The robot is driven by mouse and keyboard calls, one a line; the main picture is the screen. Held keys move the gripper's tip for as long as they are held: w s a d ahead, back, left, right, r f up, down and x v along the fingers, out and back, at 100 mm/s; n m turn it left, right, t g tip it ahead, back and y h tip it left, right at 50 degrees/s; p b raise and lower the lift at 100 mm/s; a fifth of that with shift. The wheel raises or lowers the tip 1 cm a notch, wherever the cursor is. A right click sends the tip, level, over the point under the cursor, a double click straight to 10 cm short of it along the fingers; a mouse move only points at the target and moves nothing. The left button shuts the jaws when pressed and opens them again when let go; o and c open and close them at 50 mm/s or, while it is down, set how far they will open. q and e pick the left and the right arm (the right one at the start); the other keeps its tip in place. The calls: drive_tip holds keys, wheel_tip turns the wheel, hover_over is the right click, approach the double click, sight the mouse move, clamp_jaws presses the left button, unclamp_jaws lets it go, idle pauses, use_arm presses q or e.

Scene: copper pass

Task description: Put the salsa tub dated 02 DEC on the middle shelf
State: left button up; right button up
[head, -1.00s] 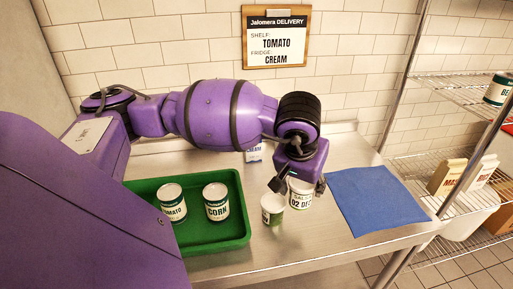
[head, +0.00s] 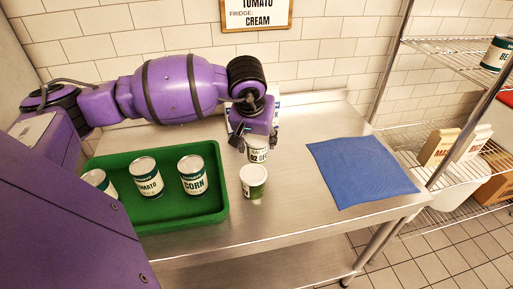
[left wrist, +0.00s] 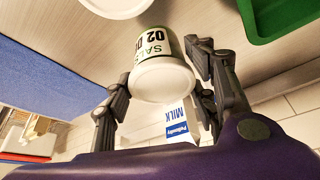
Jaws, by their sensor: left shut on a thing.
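The middle shelf is not marked; the wire rack at right shows an upper shelf (head: 440,58) and a lower one (head: 400,143). My right gripper is not in view.
Another tub with green contents (head: 253,184) stands just in front. A milk carton (left wrist: 182,126) is close behind the gripper. A green tray (head: 180,214) holds several cans at left. A blue mat (head: 362,172) lies clear at right. Boxes (head: 438,148) occupy the rack.

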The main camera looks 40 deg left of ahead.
sight(258, 149)
use_arm(q)
drive_tip(key=shift+f, duration=1.9)
drive_tip(key=o, duration=1.4)
drive_tip(key=shift+c, duration=0.2)
drive_tip(key=shift+r, duration=0.1)
